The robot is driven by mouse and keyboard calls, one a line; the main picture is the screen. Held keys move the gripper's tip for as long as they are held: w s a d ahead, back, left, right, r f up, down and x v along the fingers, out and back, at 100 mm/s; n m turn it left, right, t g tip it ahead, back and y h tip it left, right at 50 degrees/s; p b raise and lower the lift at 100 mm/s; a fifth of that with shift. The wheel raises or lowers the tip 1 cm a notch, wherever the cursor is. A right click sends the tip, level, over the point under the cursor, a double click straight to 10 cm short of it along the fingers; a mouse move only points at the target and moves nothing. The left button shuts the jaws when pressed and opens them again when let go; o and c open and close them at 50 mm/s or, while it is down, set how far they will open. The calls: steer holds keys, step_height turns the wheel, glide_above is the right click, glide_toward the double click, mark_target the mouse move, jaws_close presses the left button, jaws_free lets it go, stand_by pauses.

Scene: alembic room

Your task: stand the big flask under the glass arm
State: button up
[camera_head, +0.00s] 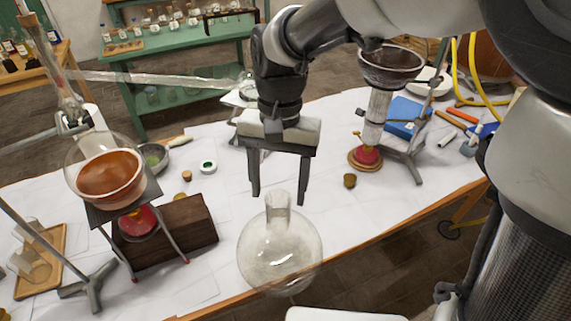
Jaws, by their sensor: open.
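The big flask (280,255) is a clear, empty-looking round glass with a short neck, at the table's front edge in the head view. It looks upright. My gripper (278,195) is open, pointing down, with its two fingers on either side of the flask's neck top in the picture. I cannot tell whether the fingers are level with the neck or above it. The glass arm (165,80) is a long clear tube running from the still at left toward the right. Its right end is partly hidden near my gripper's wrist.
The still's flask (108,178) of orange liquid sits on a tripod over a red burner (138,222), beside a wooden block (185,228). A bowl on a stand (391,66) is at right. A small cork (349,180) lies right of my gripper. White table surface is clear between.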

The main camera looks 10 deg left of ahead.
steer(key=s+d+r+t, duration=0.2)
steer(key=d+r, duration=0.1)
steer(key=d, duration=0.3)
steer(key=s+d+r+n+t, duration=0.1)
steer(key=s+d+r+t, duration=0.1)
steer(key=d, duration=0.5)
steer(key=s+d+r+t, duration=0.2)
steer(key=d+r+t, duration=0.1)
steer(key=d, duration=0.4)
steer(key=shift+v, duration=0.95)
steer(key=shift+w+d, duration=0.1)
steer(key=shift+w, duration=0.05)
